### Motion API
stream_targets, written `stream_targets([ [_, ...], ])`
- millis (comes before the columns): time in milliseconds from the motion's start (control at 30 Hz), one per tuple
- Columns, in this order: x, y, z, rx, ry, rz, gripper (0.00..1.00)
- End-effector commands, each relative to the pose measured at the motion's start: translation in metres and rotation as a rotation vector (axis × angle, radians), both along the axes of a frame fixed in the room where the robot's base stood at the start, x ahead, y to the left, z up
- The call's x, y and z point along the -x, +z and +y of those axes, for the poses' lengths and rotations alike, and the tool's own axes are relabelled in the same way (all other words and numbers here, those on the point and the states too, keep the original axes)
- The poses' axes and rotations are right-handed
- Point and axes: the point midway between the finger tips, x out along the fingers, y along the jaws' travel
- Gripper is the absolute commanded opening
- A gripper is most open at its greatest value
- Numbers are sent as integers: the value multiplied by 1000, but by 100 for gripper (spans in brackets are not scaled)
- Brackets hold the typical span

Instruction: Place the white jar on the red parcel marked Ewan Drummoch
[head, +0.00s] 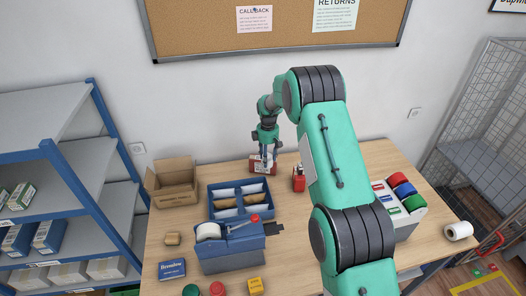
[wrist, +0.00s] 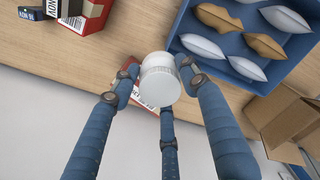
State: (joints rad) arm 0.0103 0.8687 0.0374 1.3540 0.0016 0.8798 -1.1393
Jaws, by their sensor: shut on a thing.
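The white jar (wrist: 160,85) is between the blue fingers of my gripper (wrist: 160,78) in the wrist view, its round lid facing the camera. My gripper (head: 267,153) is shut on it, pointing down. A red parcel (wrist: 126,74) with a white label shows just behind and below the jar; it is also under my gripper in the head view (head: 256,167). The name on its label is not readable. Whether the jar touches this parcel I cannot tell. A second red parcel (wrist: 92,22), label partly reading "NOV", lies at upper left and also shows in the head view (head: 299,181).
A blue divided tray (head: 216,214) with padded envelopes stands in front of the gripper. An open cardboard box (head: 172,187) is to the left. A dark small box (wrist: 32,13) is beside the second red parcel. The wall is close behind.

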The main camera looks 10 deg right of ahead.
Motion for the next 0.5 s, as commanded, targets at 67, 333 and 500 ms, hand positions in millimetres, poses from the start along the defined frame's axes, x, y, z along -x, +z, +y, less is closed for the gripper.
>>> stream_targets([
  [67, -10, -1, 0, 0, 0, 1, 15],
  [333, -41, -4, 0, 0, 0, -1, 15],
  [500, -59, -5, -1, 0, 0, -1, 15],
])
